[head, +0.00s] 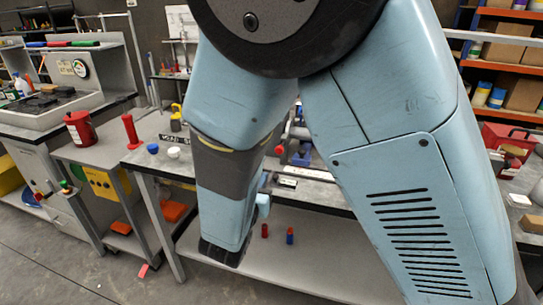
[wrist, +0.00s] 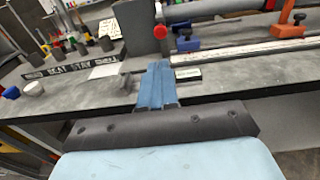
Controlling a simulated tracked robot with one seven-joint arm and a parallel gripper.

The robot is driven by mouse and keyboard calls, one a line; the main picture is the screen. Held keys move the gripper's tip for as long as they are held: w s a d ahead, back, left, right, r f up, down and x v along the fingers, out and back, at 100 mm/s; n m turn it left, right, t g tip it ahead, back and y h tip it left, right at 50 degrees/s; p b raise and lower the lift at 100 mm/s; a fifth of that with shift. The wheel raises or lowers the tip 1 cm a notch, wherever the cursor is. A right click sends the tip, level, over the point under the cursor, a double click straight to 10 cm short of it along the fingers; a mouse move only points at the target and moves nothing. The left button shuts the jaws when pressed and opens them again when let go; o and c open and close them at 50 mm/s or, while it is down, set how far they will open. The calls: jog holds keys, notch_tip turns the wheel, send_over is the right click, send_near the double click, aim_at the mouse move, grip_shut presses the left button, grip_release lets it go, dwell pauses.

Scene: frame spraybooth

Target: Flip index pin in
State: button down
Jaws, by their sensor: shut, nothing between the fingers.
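A round red knob (wrist: 160,31) shows on a dark upright fixture (wrist: 141,30) at the back of the grey bench, in the wrist view. A red knob (head: 280,150) also shows beside my arm in the head view. I cannot tell for certain that it is the index pin, and no pin shaft is clear. My gripper (wrist: 158,68) is the blue ribbed piece in the middle of the wrist view. It is shut and empty, over the front part of the bench and apart from the knob. My arm hides much of the fixture in the head view.
A lettered strip (wrist: 80,69), a blue cap (wrist: 11,92) and a white cap (wrist: 34,89) lie on the bench at left. A long pale bar (wrist: 250,49) runs right. An orange clamp (wrist: 290,22) stands behind it. Small red and blue pieces (head: 289,236) stand on the lower shelf.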

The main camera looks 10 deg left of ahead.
aim_at(278, 151)
jog(key=w, duration=0.9)
jog(key=w+d, duration=0.1)
jog(key=w, duration=0.4)
jog(key=shift+f, duration=0.4)
jog(key=shift+a, duration=0.1)
